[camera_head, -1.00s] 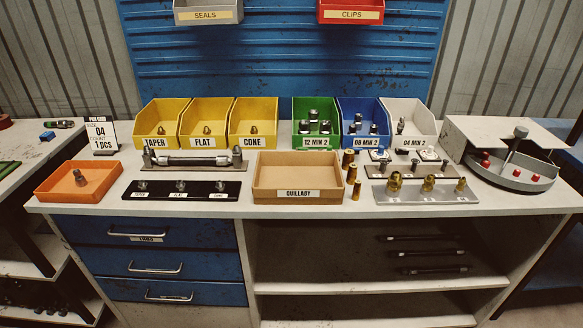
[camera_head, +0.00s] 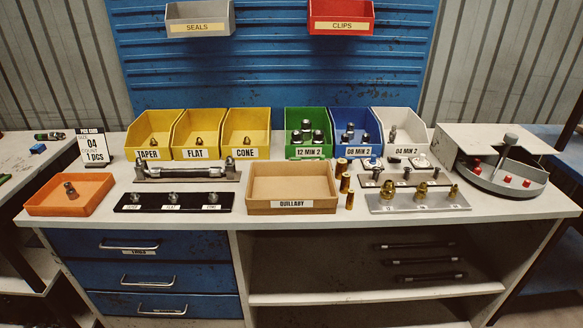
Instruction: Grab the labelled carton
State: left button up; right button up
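Neither of my grippers shows in the head view, and nothing touches the carton.
Brass ferrules (camera_head: 345,183) stand close by the carton's right side, with a metal plate of fittings (camera_head: 415,207) beyond. A black strip of fittings (camera_head: 175,209) lies to its left. Yellow bins (camera_head: 152,154) and a green bin (camera_head: 308,153) stand behind. An orange tray (camera_head: 70,208) is far left.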

aim_at(297, 187)
jog(key=i+l+u, duration=0.2)
jog(key=l, duration=0.15)
jog(key=i+l+u, duration=0.2)
jog(key=l+u, duration=0.2)
jog(key=l, duration=0.3)
jog(key=i, duration=0.05)
